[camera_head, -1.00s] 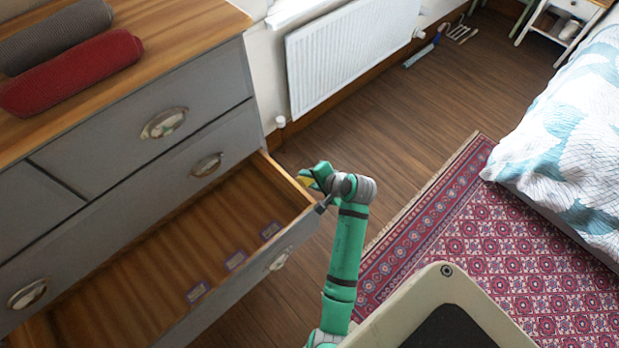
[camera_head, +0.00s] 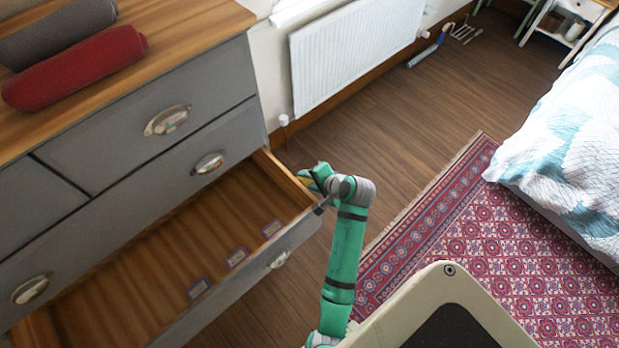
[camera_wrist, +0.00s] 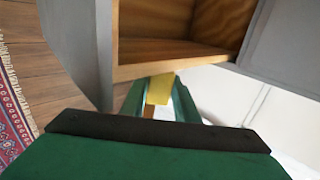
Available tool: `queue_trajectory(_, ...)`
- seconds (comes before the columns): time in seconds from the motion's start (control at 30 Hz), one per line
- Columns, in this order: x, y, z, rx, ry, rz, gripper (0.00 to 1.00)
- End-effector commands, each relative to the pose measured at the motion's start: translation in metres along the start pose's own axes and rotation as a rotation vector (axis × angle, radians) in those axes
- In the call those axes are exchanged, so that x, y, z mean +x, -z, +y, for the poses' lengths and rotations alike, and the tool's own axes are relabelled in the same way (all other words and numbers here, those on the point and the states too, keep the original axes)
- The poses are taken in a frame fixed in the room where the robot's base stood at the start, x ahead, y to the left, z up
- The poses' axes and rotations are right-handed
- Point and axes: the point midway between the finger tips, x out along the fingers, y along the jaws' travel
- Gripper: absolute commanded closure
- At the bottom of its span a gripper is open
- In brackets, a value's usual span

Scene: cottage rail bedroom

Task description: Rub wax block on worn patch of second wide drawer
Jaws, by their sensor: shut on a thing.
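The second wide drawer (camera_head: 215,262) of the grey dresser is pulled open, its wooden inside showing. My gripper (camera_head: 314,178) is at the outer side of the drawer's right wall, near the front corner. In the wrist view my gripper (camera_wrist: 160,98) is shut on a yellow wax block (camera_wrist: 161,88), whose far end is at the edge of the wooden drawer side (camera_wrist: 180,65). I cannot tell whether the block touches the wood. I cannot make out the worn patch.
Several small labelled packets lie in the drawer, one of them (camera_head: 236,258) near its front. Rolled red (camera_head: 75,68) and grey towels lie on the dresser top. A white radiator (camera_head: 355,50) stands behind. A patterned rug (camera_head: 480,250) and bed (camera_head: 570,140) are at right.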

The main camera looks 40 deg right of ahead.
Motion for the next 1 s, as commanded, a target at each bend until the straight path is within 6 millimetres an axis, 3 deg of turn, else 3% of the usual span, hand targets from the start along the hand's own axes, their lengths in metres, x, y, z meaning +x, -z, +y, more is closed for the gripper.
queue_trajectory(0.43,0.003,-0.004,-0.003,-0.001,0.000,0.000,0.90)
queue_trajectory(1.0,0.027,-0.002,-0.028,-0.001,0.000,0.000,0.90)
